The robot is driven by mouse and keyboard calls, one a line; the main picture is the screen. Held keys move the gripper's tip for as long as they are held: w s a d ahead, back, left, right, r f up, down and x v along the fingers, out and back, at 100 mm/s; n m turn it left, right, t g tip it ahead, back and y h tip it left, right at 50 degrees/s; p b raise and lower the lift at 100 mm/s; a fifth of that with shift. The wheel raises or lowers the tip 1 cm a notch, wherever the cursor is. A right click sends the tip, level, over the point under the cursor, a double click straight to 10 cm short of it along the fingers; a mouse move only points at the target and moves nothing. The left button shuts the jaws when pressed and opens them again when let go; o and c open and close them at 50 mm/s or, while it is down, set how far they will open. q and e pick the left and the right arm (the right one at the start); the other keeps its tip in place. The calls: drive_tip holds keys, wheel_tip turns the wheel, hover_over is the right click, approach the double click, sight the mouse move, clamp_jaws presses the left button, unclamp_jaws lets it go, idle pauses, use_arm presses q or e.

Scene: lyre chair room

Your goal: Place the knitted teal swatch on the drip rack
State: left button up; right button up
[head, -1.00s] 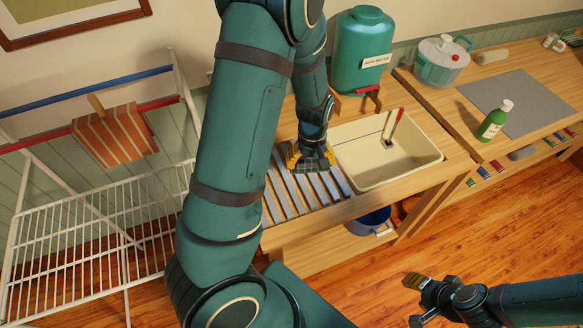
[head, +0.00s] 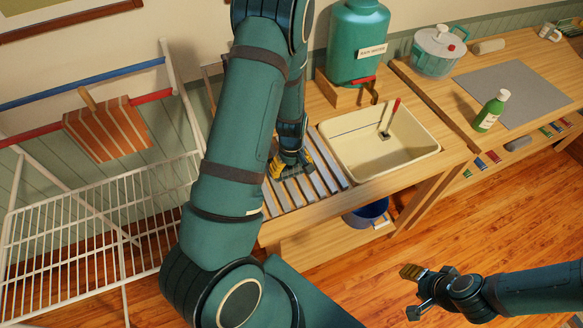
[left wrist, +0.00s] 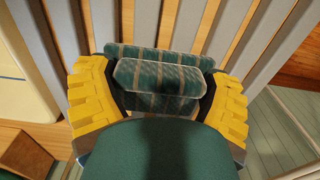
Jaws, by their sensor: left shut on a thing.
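The knitted teal swatch (left wrist: 162,76) is striped with lighter lines and looks folded or bunched. My left gripper (head: 285,170) is shut on it; in the left wrist view the yellow fingers (left wrist: 160,100) press on it from both sides. The gripper is at the back part of the drip rack (head: 325,168), whose grey slats also show behind the swatch in the left wrist view (left wrist: 184,28). I cannot tell whether the swatch touches the slats. In the head view the gripper mostly hides it. My right gripper (head: 413,292) is open and empty over the floor.
A cream basin (head: 432,138) adjoins the rack on its right, with a red-handled brush (head: 391,118) in it. A green water tank (head: 357,45) stands behind. A white wire rack (head: 85,215) with an orange striped cloth (head: 107,130) stands left. A blue bucket (head: 367,214) is below.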

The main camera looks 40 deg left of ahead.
use_arm(q)
drive_tip(key=shift+f, duration=0.15)
drive_tip(key=o, duration=0.9)
drive_tip(key=shift+o, duration=0.2)
